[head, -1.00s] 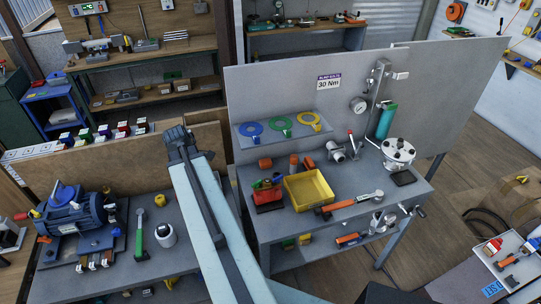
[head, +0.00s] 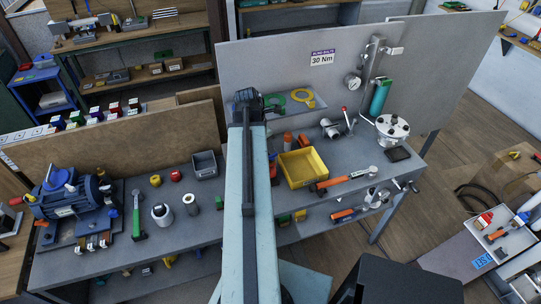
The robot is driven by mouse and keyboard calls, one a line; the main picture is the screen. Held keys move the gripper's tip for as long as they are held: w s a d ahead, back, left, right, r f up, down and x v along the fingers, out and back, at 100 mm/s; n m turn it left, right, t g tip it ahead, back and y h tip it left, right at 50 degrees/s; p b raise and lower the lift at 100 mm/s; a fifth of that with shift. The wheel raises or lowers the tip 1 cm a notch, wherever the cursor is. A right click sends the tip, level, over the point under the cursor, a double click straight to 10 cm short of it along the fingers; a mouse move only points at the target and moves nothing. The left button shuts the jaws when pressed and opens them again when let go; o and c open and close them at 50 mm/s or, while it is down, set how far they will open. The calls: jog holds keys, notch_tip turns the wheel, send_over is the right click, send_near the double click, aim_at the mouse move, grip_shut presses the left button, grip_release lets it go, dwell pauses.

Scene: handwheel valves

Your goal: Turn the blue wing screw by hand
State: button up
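A blue machine (head: 72,205) like a motor or pump stands on the left bench. A bright blue piece (head: 58,178) sits on its top; it may be the blue wing screw, but it is too small to be sure. My gripper (head: 248,98) is at the far end of my raised arm, in the middle of the picture, in front of the grey back panel. It is well to the right of the blue machine and apart from it. Its fingers are dark and small, so I cannot tell whether they are open.
A green-handled tool (head: 137,218), several small jars and a grey bin (head: 205,165) stand on the left bench. A yellow tray (head: 303,167), an orange-handled wrench (head: 345,179) and a round metal flange (head: 392,130) are on the right bench. A brown board (head: 110,150) rises behind the left bench.

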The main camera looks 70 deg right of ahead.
jog(key=b+x, duration=0.3)
jog(key=x, duration=0.1)
jog(key=shift+f+b, duration=0.4)
jog(key=shift+f, duration=0.05)
jog(key=shift+r+p, duration=0.35)
grip_shut()
